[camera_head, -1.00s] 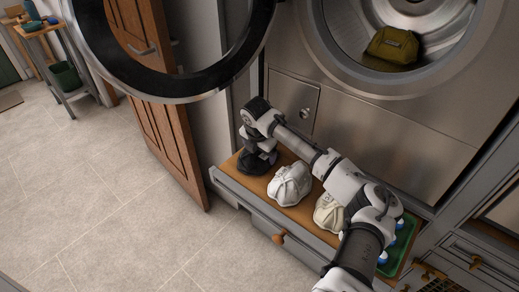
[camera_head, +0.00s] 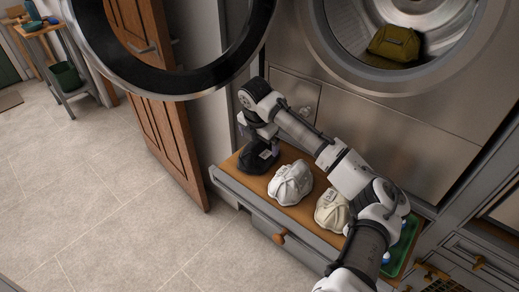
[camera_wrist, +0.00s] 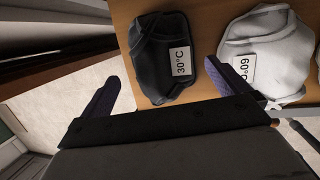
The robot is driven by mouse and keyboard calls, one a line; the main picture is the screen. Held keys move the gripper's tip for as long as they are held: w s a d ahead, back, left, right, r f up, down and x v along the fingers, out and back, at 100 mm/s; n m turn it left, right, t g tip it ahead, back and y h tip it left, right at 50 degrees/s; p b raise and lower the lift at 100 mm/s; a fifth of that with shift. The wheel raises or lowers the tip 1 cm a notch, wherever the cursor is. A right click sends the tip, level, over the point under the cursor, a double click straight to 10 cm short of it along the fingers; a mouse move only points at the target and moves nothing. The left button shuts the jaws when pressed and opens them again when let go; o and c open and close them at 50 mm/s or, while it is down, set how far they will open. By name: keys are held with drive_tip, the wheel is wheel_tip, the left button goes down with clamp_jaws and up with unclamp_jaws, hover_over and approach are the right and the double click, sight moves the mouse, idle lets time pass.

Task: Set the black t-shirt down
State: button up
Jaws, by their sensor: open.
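The black t-shirt (camera_head: 258,157) is a dark bundle lying on the left end of the wooden bench top (camera_head: 300,212). In the wrist view the black t-shirt (camera_wrist: 164,50) shows a white "30°C" label. My gripper (camera_head: 255,135) is just above it in the head view. In the wrist view my gripper (camera_wrist: 163,78) is open, its two dark fingers spread apart with nothing held between them. The t-shirt lies beyond the fingertips, apart from the left one and close to the right one.
A white bundle (camera_head: 290,182) labelled "60°C" lies beside the black one. A cream bundle (camera_head: 331,208) and a green tray (camera_head: 403,248) lie further right. An olive bundle (camera_head: 394,44) sits in the open machine drum. The round door (camera_head: 180,88) hangs open at upper left.

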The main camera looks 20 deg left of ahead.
sight(258, 157)
drive_tip(key=v, duration=0.6)
drive_tip(key=shift+b, duration=0.35)
